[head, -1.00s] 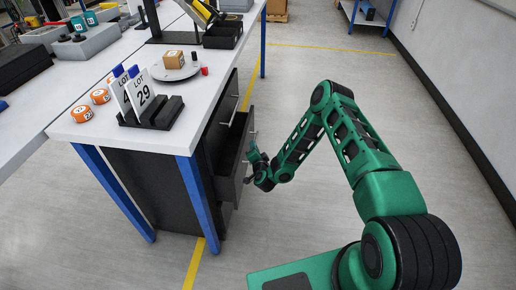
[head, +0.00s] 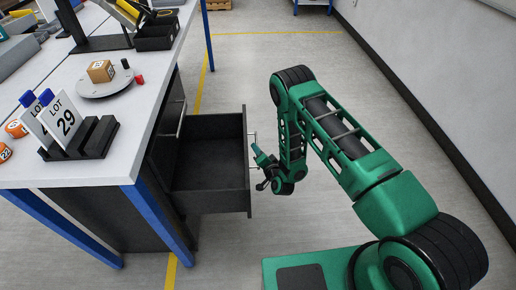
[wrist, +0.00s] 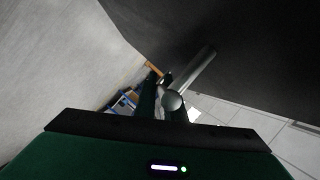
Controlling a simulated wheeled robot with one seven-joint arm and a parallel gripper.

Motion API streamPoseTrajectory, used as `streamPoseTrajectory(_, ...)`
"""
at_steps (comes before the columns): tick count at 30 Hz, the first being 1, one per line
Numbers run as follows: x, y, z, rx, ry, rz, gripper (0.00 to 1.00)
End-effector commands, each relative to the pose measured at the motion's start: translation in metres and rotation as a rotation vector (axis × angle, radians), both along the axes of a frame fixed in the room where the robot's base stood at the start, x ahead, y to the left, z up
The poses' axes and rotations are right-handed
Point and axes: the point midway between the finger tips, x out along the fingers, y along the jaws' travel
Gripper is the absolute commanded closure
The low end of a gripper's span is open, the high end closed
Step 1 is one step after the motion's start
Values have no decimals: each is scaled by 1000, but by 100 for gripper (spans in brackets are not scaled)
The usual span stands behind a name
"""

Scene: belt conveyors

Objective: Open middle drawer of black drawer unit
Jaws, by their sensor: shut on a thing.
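The black drawer unit (head: 95,215) stands under the white-topped workbench. One of its drawers (head: 208,163) is pulled far out to the right in the head view, and its dark interior is empty. A closed drawer front shows above and behind it. My gripper (head: 259,166) is at the outer face of the open drawer, shut on its metal handle (head: 252,147). In the wrist view the silver handle bar (wrist: 192,80) runs between my dark green fingers (wrist: 161,97), against the black drawer front (wrist: 245,55). The fingertips are partly hidden by the handle.
Open floor (head: 235,250) lies around the drawer. A wall (head: 440,70) stands at the right.

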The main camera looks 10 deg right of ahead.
Motion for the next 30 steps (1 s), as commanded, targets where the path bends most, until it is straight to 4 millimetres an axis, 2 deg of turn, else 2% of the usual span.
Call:
streamPoseTrajectory(15, -1, 2, 0, -2, -3, 12, 100)
streamPoseTrajectory(16, -1, 2, 0, -2, -3, 12, 88)
streamPoseTrajectory(18, -1, 3, 0, -2, -3, 13, 72)
streamPoseTrajectory(30, -7, 4, 1, -2, -1, 15, 72)
